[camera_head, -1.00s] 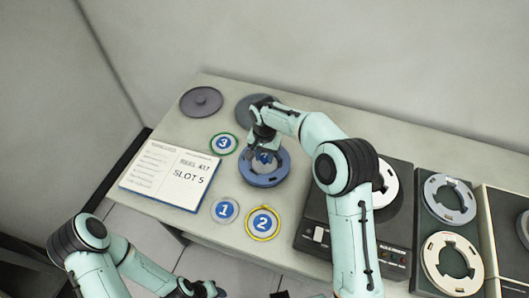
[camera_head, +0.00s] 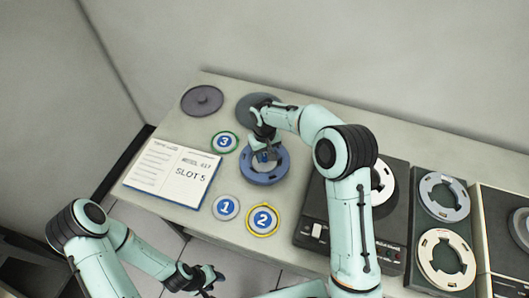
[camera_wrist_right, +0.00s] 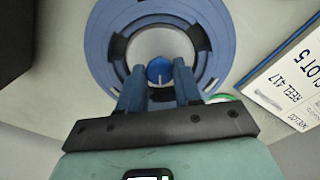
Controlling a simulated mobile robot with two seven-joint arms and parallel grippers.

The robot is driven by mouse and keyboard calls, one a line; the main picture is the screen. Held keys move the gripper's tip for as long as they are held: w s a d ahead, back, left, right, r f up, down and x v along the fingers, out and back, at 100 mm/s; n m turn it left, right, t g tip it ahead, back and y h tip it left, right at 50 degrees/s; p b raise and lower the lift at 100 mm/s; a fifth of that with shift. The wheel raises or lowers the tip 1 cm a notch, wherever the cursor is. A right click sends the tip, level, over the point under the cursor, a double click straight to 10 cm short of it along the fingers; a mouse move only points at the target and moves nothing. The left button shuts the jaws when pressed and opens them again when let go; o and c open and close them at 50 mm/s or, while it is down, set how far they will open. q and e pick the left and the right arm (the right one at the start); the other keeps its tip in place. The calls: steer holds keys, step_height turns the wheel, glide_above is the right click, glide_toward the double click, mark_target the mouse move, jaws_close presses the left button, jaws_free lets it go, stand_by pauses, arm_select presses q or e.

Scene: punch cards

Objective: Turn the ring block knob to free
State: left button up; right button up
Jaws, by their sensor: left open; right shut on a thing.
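The blue ring block (camera_head: 266,177) lies on the table in the middle of the head view, and its ring (camera_wrist_right: 100,45) fills the top of the right wrist view. A small blue knob (camera_wrist_right: 160,71) with a pale line on its face shows at its centre. The fingers partly hide the knob in the head view. My left gripper (camera_head: 213,279) is open and empty at the bottom, beyond the table's front edge.
An open book reading "SLOT 5" (camera_head: 192,176) lies to the left. Numbered discs 1 (camera_head: 226,207), 2 (camera_head: 262,220) and 3 (camera_head: 224,142) surround the ring. Dark lids (camera_head: 202,100) lie at the back. A dark machine (camera_head: 313,210) stands to the right.

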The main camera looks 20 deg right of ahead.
mark_target(264, 156)
stand_by(0.3)
steer(key=o, duration=1)
steer(key=shift+o, duration=0.2)
steer(key=shift+r, duration=0.15)
arm_select(q)
steer(key=shift+w+r+p, duration=0.5)
steer(key=shift+w+r, duration=0.2)
steer(key=shift+w, duration=0.15)
arm_select(e)
step_height(264, 156, up, 13)
arm_select(q)
steer(key=shift+s, duration=0.15)
